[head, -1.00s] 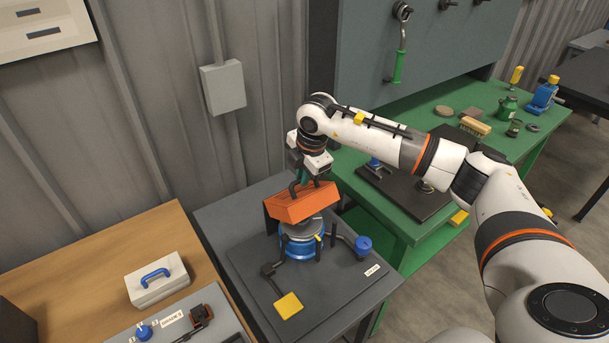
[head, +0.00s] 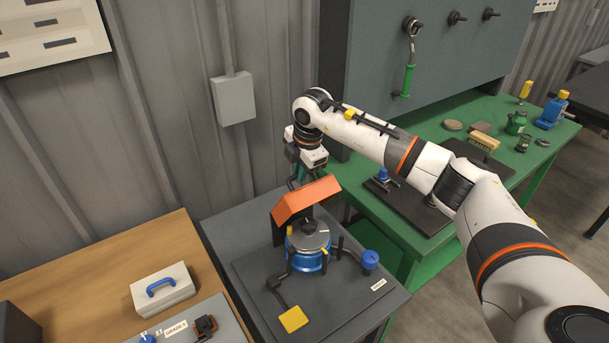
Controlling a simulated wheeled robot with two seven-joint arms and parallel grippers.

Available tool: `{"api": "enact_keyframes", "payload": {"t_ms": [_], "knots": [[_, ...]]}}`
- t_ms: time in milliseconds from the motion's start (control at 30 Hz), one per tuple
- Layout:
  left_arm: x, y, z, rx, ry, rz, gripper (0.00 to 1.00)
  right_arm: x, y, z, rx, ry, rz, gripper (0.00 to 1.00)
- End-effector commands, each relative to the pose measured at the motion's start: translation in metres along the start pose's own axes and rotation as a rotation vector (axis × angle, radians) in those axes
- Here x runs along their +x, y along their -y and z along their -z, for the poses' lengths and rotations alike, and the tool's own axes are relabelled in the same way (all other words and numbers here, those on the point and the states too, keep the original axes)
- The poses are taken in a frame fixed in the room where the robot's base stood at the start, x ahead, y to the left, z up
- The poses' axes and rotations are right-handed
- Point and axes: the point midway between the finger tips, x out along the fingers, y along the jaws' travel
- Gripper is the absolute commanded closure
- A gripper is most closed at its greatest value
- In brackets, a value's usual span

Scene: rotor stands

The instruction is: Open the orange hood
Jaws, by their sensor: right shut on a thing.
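The orange hood (head: 306,200) is tilted up above the blue rotor stand (head: 308,256), its front edge raised clear of the grey disc (head: 310,237) on top. A dark knob on the disc shows below the hood. My right gripper (head: 299,180) is at the hood's upper back side, shut on its dark handle; the fingertips are partly hidden behind the hood. My left gripper is not in view.
A yellow pedal (head: 293,318) and a blue knob (head: 370,259) sit on the dark base plate around the stand. A white box (head: 163,290) stands on the wooden table at left. The green bench (head: 465,215) is at right, the wall behind.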

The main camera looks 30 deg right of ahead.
Motion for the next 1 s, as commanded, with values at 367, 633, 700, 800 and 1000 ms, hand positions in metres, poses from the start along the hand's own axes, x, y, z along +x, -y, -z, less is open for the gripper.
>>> {"api": "enact_keyframes", "payload": {"t_ms": [367, 633, 700, 800, 1000], "knots": [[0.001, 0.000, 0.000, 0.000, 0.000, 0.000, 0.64, 0.001, 0.005, -0.001, -0.001, 0.002, 0.000, 1.00], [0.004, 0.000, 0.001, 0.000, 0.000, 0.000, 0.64, 0.003, 0.026, -0.001, -0.002, 0.001, 0.001, 1.00], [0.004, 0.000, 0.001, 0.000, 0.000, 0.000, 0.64, 0.003, 0.027, -0.001, -0.002, 0.001, 0.000, 1.00], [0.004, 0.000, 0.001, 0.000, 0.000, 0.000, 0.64, 0.003, 0.027, -0.001, -0.002, 0.001, 0.000, 1.00], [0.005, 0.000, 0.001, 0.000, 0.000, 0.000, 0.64, 0.004, 0.029, -0.001, -0.002, 0.001, 0.000, 1.00]]}}
